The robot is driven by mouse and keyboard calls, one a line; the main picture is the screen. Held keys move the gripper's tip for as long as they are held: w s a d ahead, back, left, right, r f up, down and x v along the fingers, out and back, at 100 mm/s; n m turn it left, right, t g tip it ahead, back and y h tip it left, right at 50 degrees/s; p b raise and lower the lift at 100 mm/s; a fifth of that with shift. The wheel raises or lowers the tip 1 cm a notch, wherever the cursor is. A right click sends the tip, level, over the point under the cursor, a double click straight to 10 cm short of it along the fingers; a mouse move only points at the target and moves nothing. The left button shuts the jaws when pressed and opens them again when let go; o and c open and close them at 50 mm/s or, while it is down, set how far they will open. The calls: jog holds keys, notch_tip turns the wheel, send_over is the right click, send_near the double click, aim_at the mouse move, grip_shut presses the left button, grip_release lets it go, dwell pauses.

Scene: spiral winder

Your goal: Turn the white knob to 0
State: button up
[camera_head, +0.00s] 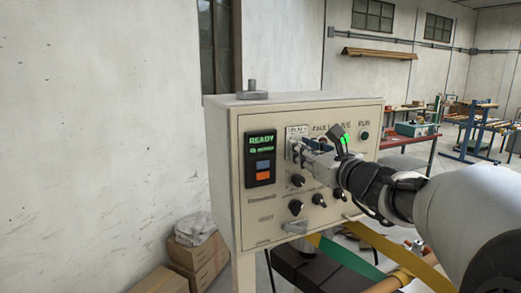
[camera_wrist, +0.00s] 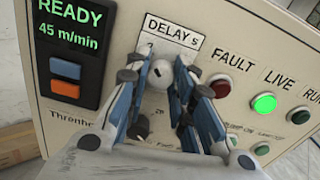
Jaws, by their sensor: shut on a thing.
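The white knob (camera_wrist: 160,74) sits under the "DELAY s" label (camera_wrist: 173,32) on the panel in the wrist view. It has a small dark mark on its face. My gripper (camera_wrist: 163,80) is shut on it, with one blue-and-grey finger on each side. The scale marks around the knob are mostly hidden by the fingers, and I cannot read which value it points to. In the head view my gripper (camera_head: 310,147) reaches the panel from the right, and the knob is hard to make out there behind the fingers.
The cream control box (camera_head: 225,150) has a READY display (camera_head: 261,147) left of the knob. A red fault lamp (camera_wrist: 219,86) and lit green LIVE lamp (camera_wrist: 264,103) are close on the right. Black knobs (camera_head: 296,207) sit below. Cardboard boxes (camera_head: 195,258) stand on the floor.

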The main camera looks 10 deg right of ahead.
jog(key=shift+f+b, duration=0.1)
jog(key=shift+b, duration=0.4)
grip_shut()
jog(key=shift+d+r+n+b, duration=0.1)
jog(key=shift+n+b, duration=4.4)
jog(key=shift+b, duration=0.3)
jog(key=shift+r+n+b, duration=0.1)
jog(key=shift+n+b, duration=4.4)
jog(key=shift+b, duration=0.3)
jog(key=o, duration=0.9)
grip_release()
jog(key=shift+o, duration=0.2)
